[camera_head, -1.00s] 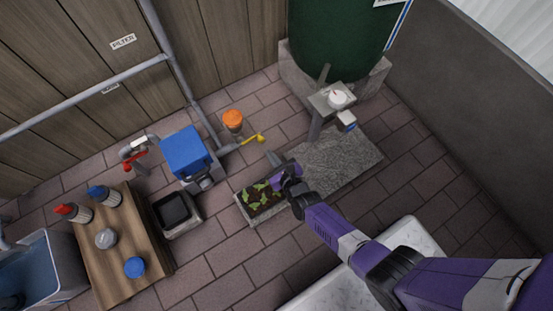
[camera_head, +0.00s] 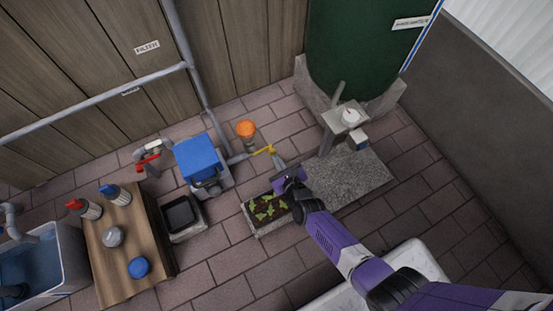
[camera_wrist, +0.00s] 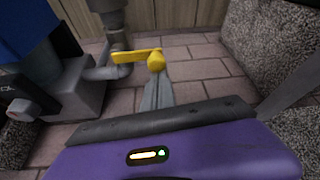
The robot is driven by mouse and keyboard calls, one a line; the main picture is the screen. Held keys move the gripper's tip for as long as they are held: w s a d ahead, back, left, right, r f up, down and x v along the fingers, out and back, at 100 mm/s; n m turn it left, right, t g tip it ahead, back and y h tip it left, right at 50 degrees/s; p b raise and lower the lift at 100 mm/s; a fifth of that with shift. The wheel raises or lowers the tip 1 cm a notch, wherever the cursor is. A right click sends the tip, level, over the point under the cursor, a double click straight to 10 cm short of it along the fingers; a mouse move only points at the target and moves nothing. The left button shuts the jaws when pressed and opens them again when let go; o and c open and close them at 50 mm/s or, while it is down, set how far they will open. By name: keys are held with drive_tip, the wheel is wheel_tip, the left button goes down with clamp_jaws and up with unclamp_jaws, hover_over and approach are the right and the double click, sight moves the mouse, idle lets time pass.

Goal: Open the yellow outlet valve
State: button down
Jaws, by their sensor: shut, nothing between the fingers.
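The yellow outlet valve handle (camera_head: 262,151) sits on a grey pipe beside the blue box, low above the brick floor. In the wrist view the yellow handle (camera_wrist: 135,57) points left from a rounded yellow end. My gripper (camera_head: 277,159) is just to the right of and below the handle in the head view. In the wrist view my gripper's grey fingers (camera_wrist: 157,82) are together, with their tips right at the rounded yellow end. I cannot tell whether they touch it. Nothing shows between the fingers.
A blue box (camera_head: 197,158) stands left of the valve and an orange cup-shaped part (camera_head: 246,129) is behind it. A planter (camera_head: 262,211) lies under my arm, beside a stone slab (camera_head: 350,178). A green tank (camera_head: 360,45) stands behind right. A wooden table (camera_head: 120,255) is at left.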

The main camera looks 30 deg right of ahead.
drive_tip(key=shift+r+n+p, duration=0.3)
drive_tip(key=shift+r+p, duration=0.1)
drive_tip(key=shift+p, duration=0.2)
drive_tip(key=r+n+h, duration=0.1)
drive_tip(key=r+n, duration=0.1)
drive_tip(key=a+r+n+h+p, duration=0.1)
drive_tip(key=n, duration=0.1)
drive_tip(key=a+r+n+t+h+p, duration=0.1)
drive_tip(key=r+h, duration=0.1)
drive_tip(key=shift+r+n, duration=0.3)
drive_tip(key=shift+n, duration=0.1)
drive_tip(key=shift+a+r, duration=0.35)
drive_tip(key=shift+a, duration=0.2)
drive_tip(key=shift+a+r, duration=0.35)
drive_tip(key=shift+a, duration=0.2)
drive_tip(key=shift+w+a+r, duration=0.1)
drive_tip(key=shift+a, duration=0.15)
idle(0.4)
drive_tip(key=p, duration=0.2)
approach(271, 154)
wheel_tip(271, 154, up, 3)
drive_tip(key=s, duration=0.1)
drive_tip(key=shift+s, duration=0.7)
